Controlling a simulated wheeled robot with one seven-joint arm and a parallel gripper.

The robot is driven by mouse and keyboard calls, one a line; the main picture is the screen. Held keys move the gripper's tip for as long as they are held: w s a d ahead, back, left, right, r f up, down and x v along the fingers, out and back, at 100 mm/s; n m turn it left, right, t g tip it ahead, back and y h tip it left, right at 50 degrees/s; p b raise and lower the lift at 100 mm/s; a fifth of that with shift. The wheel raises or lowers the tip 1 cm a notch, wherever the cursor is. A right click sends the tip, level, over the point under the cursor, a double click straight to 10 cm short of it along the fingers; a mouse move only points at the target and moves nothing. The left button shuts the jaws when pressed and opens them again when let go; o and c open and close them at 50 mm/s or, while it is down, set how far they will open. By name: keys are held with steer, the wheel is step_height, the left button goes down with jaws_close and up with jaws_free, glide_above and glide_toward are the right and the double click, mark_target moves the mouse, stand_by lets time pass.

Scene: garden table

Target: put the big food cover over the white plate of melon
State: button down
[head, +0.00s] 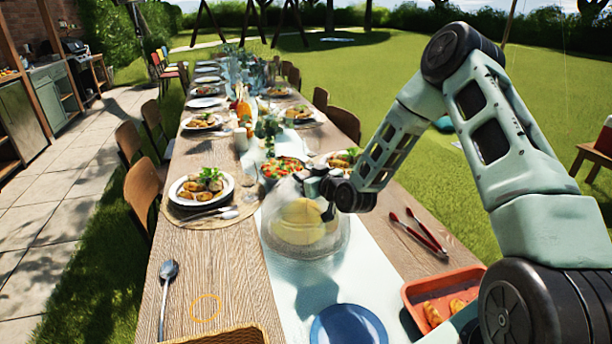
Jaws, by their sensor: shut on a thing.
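The big food cover (338,240) is a see-through dome with a wide round rim, on the pale runner in the middle of the table. A yellow melon (303,218) shows through it, and the dome surrounds the melon in this view. The white plate under the melon is hard to make out through the cover. My gripper (320,198) reaches in from the right and is shut on the cover near its top. I cannot tell whether the rim rests on the table or hangs slightly above it.
A blue plate (348,326) lies nearer on the runner. Red tongs (420,232) and an orange tray (436,296) with pastries are on the right. A spoon (168,290) lies on the left.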

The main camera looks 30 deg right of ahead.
steer(key=shift+f+b, duration=0.45)
steer(key=shift+b, duration=0.05)
stand_by(0.5)
steer(key=c, duration=1)
jaws_free()
steer(key=shift+o, duration=0.2)
steer(key=shift+s, duration=0.1)
steer(key=p+v, duration=0.7)
steer(key=v, duration=1)
steer(key=shift+s, duration=0.1)
